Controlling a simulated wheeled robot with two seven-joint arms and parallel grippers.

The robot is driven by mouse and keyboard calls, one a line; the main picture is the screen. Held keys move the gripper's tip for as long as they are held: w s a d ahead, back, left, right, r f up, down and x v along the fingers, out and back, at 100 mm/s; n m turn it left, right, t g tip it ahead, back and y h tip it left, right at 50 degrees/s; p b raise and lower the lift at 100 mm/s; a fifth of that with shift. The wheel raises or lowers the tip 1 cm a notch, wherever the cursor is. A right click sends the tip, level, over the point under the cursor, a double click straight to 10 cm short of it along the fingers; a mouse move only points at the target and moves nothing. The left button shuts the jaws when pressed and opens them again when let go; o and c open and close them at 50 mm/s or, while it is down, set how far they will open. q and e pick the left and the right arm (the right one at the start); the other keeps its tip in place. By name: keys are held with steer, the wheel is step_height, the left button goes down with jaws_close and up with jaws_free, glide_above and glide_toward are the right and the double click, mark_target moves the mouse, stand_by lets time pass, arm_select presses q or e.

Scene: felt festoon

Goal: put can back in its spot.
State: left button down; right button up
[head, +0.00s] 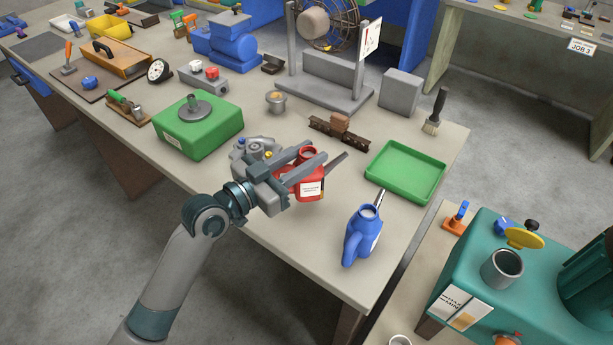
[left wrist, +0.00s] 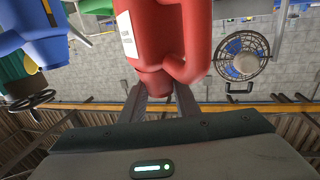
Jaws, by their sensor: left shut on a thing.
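A red can (head: 311,190) with a white label is at the near edge of the grey workbench (head: 300,247). My left gripper (head: 308,160) is shut on it near its top. In the left wrist view the two fingers (left wrist: 160,96) lie on either side of the red can's (left wrist: 152,35) neck. I cannot tell whether the can's base touches the bench. A blue can (head: 359,239) with a spout stands to the right, apart from it; it also shows in the left wrist view (left wrist: 32,30). My right gripper is not in view.
A green tray (head: 432,194) lies empty behind the blue can. A green block (head: 196,136) and a grey metal part (head: 243,151) are left of the red can. A brush (head: 434,116) and a teal machine (head: 462,265) are at right. Bare bench lies between the cans.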

arm_select(q)
steer(key=shift+f, duration=0.9)
steer(key=shift+f, duration=1.85)
steer(key=shift+f, duration=0.1)
